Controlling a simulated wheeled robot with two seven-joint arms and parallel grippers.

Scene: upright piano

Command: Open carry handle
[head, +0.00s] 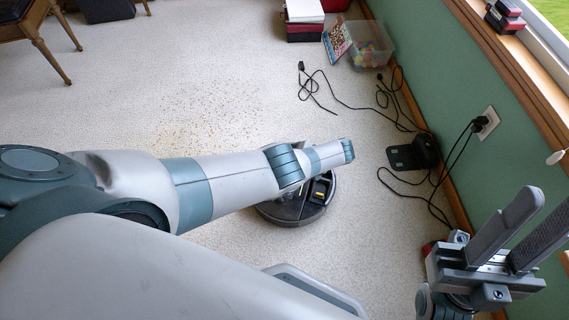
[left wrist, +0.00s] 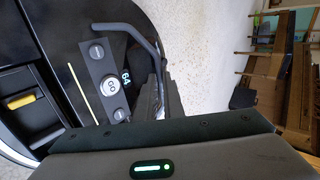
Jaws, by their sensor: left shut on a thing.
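A round black robot vacuum (head: 284,212) sits on the floor, partly hidden under my left arm in the head view. The left wrist view shows its top close up, with a panel holding a round GO button (left wrist: 111,87). A dark, bent carry handle (left wrist: 138,36) stands out from the top beside that panel. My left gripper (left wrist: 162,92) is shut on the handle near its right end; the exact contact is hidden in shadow. My right gripper (head: 510,240) is at the lower right of the head view, apart from the vacuum, with its fingers spread and empty.
A black charging dock (head: 412,154) stands by the green wall with its cord to an outlet (head: 487,122). Loose cables (head: 345,100) lie on the floor. A clear bin (head: 370,47) is at the back. Brown crumbs (head: 205,110) lie on the otherwise open carpet.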

